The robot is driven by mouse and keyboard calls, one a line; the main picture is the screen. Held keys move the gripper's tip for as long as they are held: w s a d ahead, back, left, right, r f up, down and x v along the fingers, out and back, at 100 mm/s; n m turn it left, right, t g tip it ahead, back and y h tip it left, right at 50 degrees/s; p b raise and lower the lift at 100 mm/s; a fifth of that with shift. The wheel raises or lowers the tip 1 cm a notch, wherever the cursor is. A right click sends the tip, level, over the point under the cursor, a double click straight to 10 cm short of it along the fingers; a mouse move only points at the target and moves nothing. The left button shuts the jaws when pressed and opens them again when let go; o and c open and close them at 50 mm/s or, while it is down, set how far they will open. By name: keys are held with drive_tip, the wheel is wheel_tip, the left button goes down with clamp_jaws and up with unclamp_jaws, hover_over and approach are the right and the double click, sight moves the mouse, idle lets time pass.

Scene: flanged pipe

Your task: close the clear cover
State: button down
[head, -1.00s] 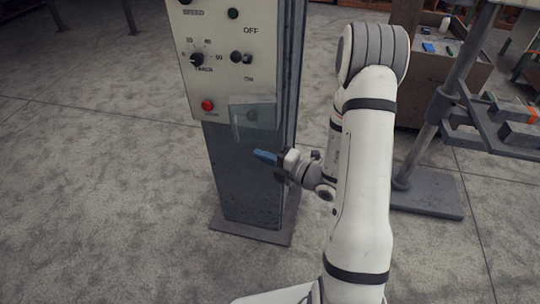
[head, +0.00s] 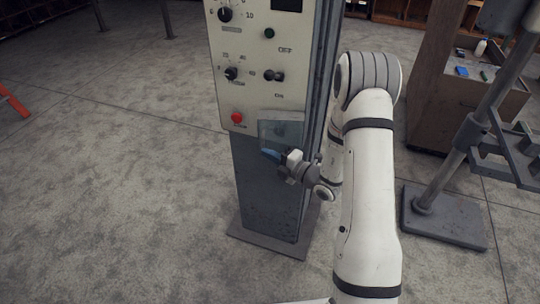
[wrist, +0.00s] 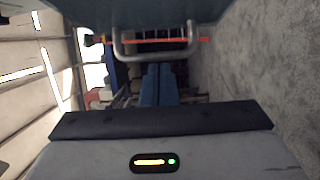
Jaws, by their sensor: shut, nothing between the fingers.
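The clear cover (head: 284,131) is a see-through, bluish flap at the lower right of the control panel. It stands out from the panel's lower edge, over the dark column. My gripper (head: 271,155) has blue fingers and is at the cover's lower edge; a fingertip looks overlapped by the cover, and I cannot tell whether they touch. In the wrist view the blue fingers (wrist: 158,85) are shut together and empty. A grey bar handle (wrist: 155,54) crosses just beyond the fingertips, below a blue-grey surface that is probably the cover.
The panel (head: 225,50) carries a red button (head: 237,118), dials (head: 231,73) and a toggle switch (head: 273,75). Its column stands on a floor plate (head: 262,242). A grey metal stand (head: 445,217) and a brown cabinet are on the right. The floor to the left is open.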

sight(260, 147)
drive_tip(key=w+a, duration=0.1)
drive_tip(key=w, duration=0.2)
drive_tip(key=w+a, duration=0.1)
drive_tip(key=shift+w+a+b, duration=0.3)
drive_tip(key=shift+b, duration=0.1)
drive_tip(key=shift+s, duration=0.1)
drive_tip(key=shift+s+a, duration=0.1)
drive_tip(key=shift+s, duration=0.15)
drive_tip(key=s+d+b, duration=0.2)
drive_tip(key=s+d, duration=0.2)
drive_tip(key=s, duration=0.8)
